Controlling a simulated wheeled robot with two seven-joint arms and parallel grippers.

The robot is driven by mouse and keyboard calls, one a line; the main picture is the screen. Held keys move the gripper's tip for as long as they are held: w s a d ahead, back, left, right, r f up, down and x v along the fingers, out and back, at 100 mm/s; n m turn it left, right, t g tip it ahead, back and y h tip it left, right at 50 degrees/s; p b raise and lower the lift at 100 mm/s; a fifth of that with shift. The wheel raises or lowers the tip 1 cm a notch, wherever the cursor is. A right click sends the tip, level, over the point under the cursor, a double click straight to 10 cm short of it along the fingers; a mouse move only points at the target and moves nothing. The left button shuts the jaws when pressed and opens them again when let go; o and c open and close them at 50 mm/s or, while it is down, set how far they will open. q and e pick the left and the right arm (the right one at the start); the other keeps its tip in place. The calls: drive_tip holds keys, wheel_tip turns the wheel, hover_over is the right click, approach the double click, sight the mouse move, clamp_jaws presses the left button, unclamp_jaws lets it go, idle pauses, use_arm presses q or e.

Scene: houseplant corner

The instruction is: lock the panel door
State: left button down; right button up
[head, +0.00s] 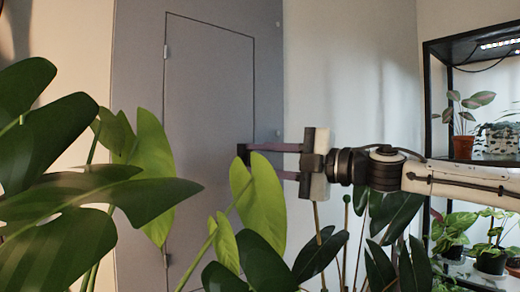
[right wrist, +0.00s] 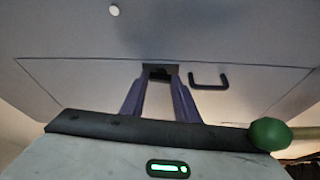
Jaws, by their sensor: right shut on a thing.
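The panel door (head: 210,110) is a grey rectangle in the grey cabinet front. It looks flush with its frame in the head view; its lower right part is behind leaves. My right gripper (head: 249,160) reaches in from the right to the door's right edge, its lower finger partly behind a leaf. In the right wrist view the purple fingers (right wrist: 160,80) close in on a dark block (right wrist: 160,69) on the door's edge line, which seems to be the latch. The gripper is shut on it. A black U-shaped handle (right wrist: 208,80) is beside it. My left gripper is not in view.
Large plant leaves (head: 262,205) stand in front of the door and below my right arm. A black shelf (head: 427,120) with potted plants stands at the right. A white round thing (right wrist: 114,10) is on the cabinet front beyond the door edge.

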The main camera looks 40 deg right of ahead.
drive_tip(key=shift+r+n+p, duration=0.15)
drive_tip(key=shift+n+p, duration=0.3)
drive_tip(key=shift+n, duration=0.15)
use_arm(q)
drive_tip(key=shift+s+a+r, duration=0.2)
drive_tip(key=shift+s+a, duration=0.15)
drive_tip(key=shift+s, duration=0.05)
use_arm(e)
drive_tip(key=o, duration=1)
drive_tip(key=shift+o, duration=0.2)
drive_tip(key=shift+s+d, duration=0.1)
drive_tip(key=shift+s, duration=0.25)
use_arm(q)
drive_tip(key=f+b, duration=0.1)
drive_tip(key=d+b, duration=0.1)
drive_tip(key=b, duration=0.1)
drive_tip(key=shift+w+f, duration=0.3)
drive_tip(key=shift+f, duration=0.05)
use_arm(e)
drive_tip(key=v, duration=0.9)
drive_tip(key=shift+s+r, duration=0.15)
drive_tip(key=shift+s, duration=0.15)
